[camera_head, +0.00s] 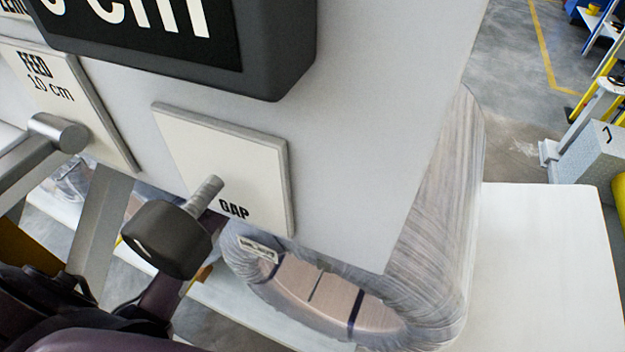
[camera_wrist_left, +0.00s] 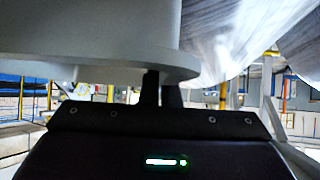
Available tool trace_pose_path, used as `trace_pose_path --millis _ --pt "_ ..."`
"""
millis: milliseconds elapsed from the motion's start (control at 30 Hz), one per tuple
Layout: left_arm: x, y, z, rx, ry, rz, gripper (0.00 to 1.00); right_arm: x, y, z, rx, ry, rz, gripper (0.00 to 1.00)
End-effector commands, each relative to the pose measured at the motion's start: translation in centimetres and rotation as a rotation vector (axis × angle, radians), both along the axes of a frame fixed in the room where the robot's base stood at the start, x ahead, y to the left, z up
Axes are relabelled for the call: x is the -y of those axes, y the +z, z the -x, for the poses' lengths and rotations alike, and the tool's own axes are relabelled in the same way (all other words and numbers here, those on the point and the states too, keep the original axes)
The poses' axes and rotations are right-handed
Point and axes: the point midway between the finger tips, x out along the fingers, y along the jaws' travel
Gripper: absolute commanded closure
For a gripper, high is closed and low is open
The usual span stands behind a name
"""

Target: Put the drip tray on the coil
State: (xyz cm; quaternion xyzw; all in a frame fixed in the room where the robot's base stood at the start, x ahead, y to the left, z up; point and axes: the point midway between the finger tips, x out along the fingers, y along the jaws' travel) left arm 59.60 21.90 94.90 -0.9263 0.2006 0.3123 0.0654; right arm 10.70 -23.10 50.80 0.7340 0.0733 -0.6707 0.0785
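The coil (camera_head: 462,190), wrapped in clear film, stands behind a light grey control panel (camera_head: 360,130) that hides much of it. In the left wrist view, a wrapped surface, apparently the coil (camera_wrist_left: 235,45), is at the upper right. My left gripper (camera_wrist_left: 162,88) has two dark fingers close together under a pale round flange (camera_wrist_left: 120,68). Their tips are hidden, so I cannot tell their grip or contact. Dark and purple parts of my arm show at the lower left of the head view. I cannot make out a drip tray. My right gripper is not in view.
The panel carries a black knob (camera_head: 165,240) above my arm, a GAP plate (camera_head: 232,165), a FEED plate (camera_head: 75,95) with a lever, and a dark display (camera_head: 290,50). A bare white surface (camera_head: 545,260) lies right of the coil.

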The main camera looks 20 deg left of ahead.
Motion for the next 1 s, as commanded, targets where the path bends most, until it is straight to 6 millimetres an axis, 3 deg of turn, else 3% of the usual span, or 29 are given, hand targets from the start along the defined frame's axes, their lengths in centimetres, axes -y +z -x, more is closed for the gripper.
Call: trace_pose_path --millis 100,300,667,1000 --pt "0.0 -0.2 0.0 0.002 0.000 0.001 1.00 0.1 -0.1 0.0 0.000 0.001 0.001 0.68" --pt "0.0 -0.2 0.0 0.000 0.000 0.000 0.76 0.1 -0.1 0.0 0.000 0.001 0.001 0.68" --pt "-0.2 0.3 0.3 0.001 0.000 -0.001 0.76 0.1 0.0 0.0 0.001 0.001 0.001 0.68" --pt "-2.4 4.3 5.1 0.002 0.000 -0.003 0.76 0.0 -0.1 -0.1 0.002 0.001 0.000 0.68"
